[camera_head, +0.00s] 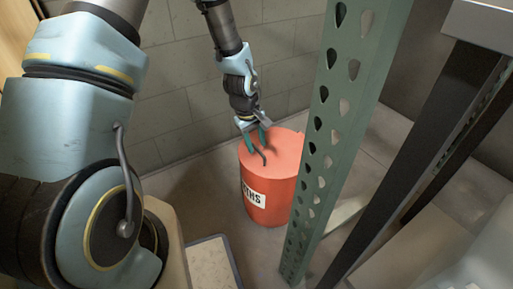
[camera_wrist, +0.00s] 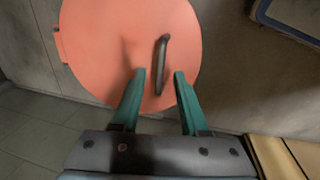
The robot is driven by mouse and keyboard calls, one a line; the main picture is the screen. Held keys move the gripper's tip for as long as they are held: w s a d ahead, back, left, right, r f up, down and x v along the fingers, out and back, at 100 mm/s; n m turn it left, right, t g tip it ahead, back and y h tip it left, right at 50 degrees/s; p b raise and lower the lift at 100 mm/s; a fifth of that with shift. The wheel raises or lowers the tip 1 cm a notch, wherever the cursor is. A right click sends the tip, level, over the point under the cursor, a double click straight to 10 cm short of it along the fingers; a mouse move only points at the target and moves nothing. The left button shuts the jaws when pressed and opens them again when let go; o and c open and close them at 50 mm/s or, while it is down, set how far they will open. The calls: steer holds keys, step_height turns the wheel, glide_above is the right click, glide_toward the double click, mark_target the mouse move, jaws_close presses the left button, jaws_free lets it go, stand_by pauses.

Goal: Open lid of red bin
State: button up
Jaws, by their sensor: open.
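The red bin (camera_head: 262,203) stands on the floor against the block wall in the head view, with a white label on its side. Its round red lid (camera_head: 286,143) is closed. In the wrist view the lid (camera_wrist: 105,40) fills the upper middle, with a dark handle (camera_wrist: 162,65) standing on it. My gripper (camera_head: 254,148) is over the lid in the head view. In the wrist view its two green fingers (camera_wrist: 159,74) are open, with the handle just ahead of the gap between the tips. I cannot tell whether the fingers touch the lid.
A green perforated rack post (camera_head: 345,100) stands close to the right of the bin and partly covers it. Dark metal legs (camera_head: 430,160) stand farther right. A flat blue-edged panel (camera_head: 212,265) lies on the floor in front. Bare floor lies left of the bin.

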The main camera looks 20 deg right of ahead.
steer(key=shift+d+f, duration=0.1)
steer(key=shift+f, duration=0.45)
jaws_close()
stand_by(1.1)
